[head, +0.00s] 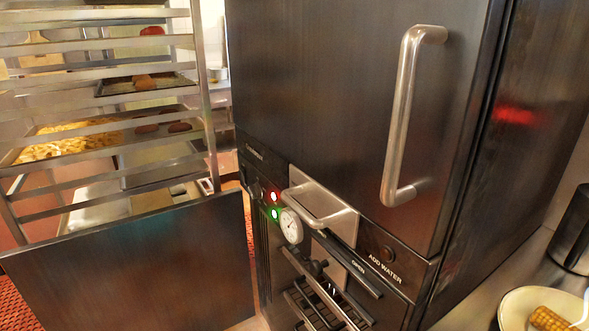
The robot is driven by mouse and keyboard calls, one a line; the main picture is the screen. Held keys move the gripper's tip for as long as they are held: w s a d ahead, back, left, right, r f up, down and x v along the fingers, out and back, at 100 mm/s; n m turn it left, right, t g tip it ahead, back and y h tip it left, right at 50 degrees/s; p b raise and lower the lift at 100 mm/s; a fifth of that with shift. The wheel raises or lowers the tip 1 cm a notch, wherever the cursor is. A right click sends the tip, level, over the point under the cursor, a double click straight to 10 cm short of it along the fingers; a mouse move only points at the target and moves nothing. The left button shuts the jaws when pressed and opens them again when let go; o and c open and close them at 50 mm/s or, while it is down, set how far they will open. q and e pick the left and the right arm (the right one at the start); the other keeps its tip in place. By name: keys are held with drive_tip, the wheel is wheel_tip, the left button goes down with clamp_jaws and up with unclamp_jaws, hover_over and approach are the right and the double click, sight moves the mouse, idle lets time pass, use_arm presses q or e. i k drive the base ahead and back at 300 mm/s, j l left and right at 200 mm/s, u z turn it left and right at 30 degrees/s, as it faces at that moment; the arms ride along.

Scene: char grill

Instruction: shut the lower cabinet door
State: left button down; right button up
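A tall dark metal cabinet (330,95) fills the middle of the head view. Its upper door is shut and carries a long vertical steel handle (403,115). A broad dark panel (140,270) stands upright at the lower left, in front of the rack; it looks like the lower cabinet door swung open to the left. Its lower part is cut off by the frame, and its hinge side is hard to make out. Metal bars (318,300) show in the cabinet's lower front. Neither of my grippers is in view.
A control strip with red and green lights, a round gauge (291,226) and a steel handle (318,208) crosses the cabinet's middle. A metal rack (208,100) with food trays stands behind the panel. A counter with a plate (515,306) of corn is at right.

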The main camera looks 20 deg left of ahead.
sight(184, 266)
drive_tip(key=j, duration=0.6)
drive_tip(key=k+j+z, duration=0.15)
drive_tip(key=j, duration=0.45)
drive_tip(key=j+z, duration=0.1)
drive_tip(key=j, duration=0.3)
drive_tip(key=k+j+z, duration=0.15)
drive_tip(key=j, duration=0.25)
drive_tip(key=k+j+z, duration=0.1)
drive_tip(key=j, duration=0.3)
drive_tip(key=k+j+z, duration=0.15)
drive_tip(key=j, duration=0.2)
drive_tip(key=k+j+z, duration=0.1)
drive_tip(key=j, duration=0.3)
drive_tip(key=k+j+z, duration=0.15)
drive_tip(key=j, duration=0.2)
drive_tip(key=k+j+z, duration=0.1)
drive_tip(key=j, duration=0.2)
drive_tip(key=j+z, duration=0.2)
drive_tip(key=j, duration=0.35)
drive_tip(key=j+z, duration=0.2)
drive_tip(key=j, duration=0.3)
drive_tip(key=k+j+z, duration=0.2)
drive_tip(key=j, duration=0.35)
drive_tip(key=j+z, duration=0.2)
drive_tip(key=j, duration=0.3)
drive_tip(key=k, duration=0.05)
